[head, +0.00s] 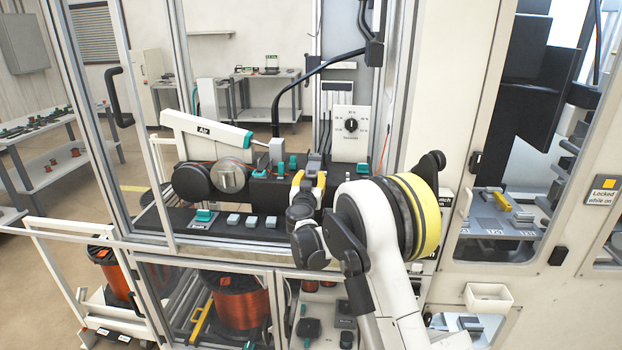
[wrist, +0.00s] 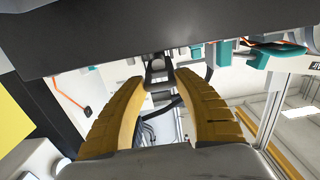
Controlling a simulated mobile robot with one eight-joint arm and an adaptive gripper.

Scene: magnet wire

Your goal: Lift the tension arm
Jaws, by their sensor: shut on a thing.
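My gripper (head: 309,182) reaches into the machine bay at the right of the black bench. In the wrist view its two yellow fingers (wrist: 158,82) close in on a small grey-and-black piece (wrist: 156,66) at their tips. This piece, seemingly the tension arm, stands up between the fingertips in the head view (head: 315,160). It looks upright there, and my fingers and wrist hide its lower part. A long dark bar (wrist: 120,42) crosses the wrist view just above the fingers.
A white lever with a teal end (head: 205,130) and a grey round knob (head: 229,178) lie to the left. A white dial panel (head: 351,127) stands just behind my gripper. Grey and teal buttons line the black ledge (head: 175,222) in front. Metal frame posts (head: 146,120) bound the bay.

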